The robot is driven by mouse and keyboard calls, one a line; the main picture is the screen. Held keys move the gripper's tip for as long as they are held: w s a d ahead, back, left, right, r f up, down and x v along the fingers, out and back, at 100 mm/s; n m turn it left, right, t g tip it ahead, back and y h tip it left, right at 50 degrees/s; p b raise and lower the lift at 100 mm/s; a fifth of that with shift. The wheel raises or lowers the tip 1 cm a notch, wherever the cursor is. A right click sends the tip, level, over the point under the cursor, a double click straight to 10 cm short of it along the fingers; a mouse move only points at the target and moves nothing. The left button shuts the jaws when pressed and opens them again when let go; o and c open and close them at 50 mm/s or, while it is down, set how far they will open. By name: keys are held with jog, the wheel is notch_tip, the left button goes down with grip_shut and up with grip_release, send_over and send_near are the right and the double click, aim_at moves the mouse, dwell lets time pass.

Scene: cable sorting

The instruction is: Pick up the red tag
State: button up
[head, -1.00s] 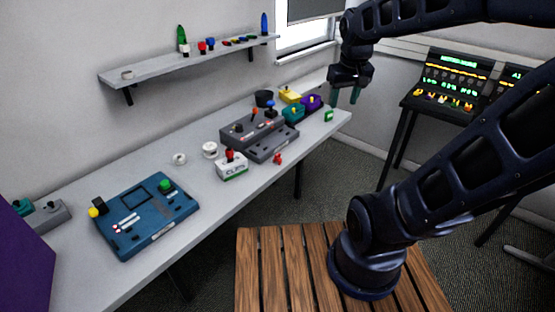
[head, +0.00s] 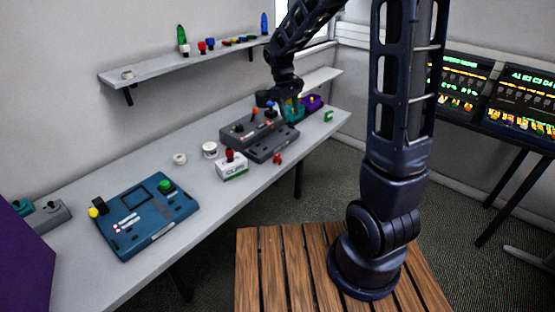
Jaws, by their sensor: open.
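A small red tag-like piece (head: 278,158) lies near the front edge of the grey bench, just in front of the dark grey control box. It is small, so its exact shape is hard to make out. My gripper (head: 287,107) is open and hangs over the back right part of the bench, above and behind the red piece and clear of it. Its fingers overlap the teal and dark cups in the picture and are hard to separate from them.
The dark grey control box (head: 256,134) with joysticks stands beside the red piece. A white clips box (head: 232,167) with a red item on top is to its left. A purple cup (head: 312,103) and a green block (head: 328,116) are to the right. A blue panel (head: 147,213) lies at front left.

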aim_at(277, 154)
jog(key=w+a+f+n+g+h, duration=0.1)
jog(key=w+a+f+n, duration=0.2)
jog(key=a+f, duration=0.6)
jog(key=shift+h, duration=0.3)
jog(key=shift+w+d+x, duration=0.1)
jog(key=shift+w+x, duration=0.05)
jog(key=shift+x, duration=1.9)
jog(key=shift+w+d+x, duration=0.1)
jog(key=shift+x, duration=1.95)
jog(key=shift+w+d+x, duration=0.1)
jog(key=shift+w+x, duration=0.05)
jog(key=shift+x, duration=1.85)
jog(key=shift+c, duration=0.5)
grip_shut()
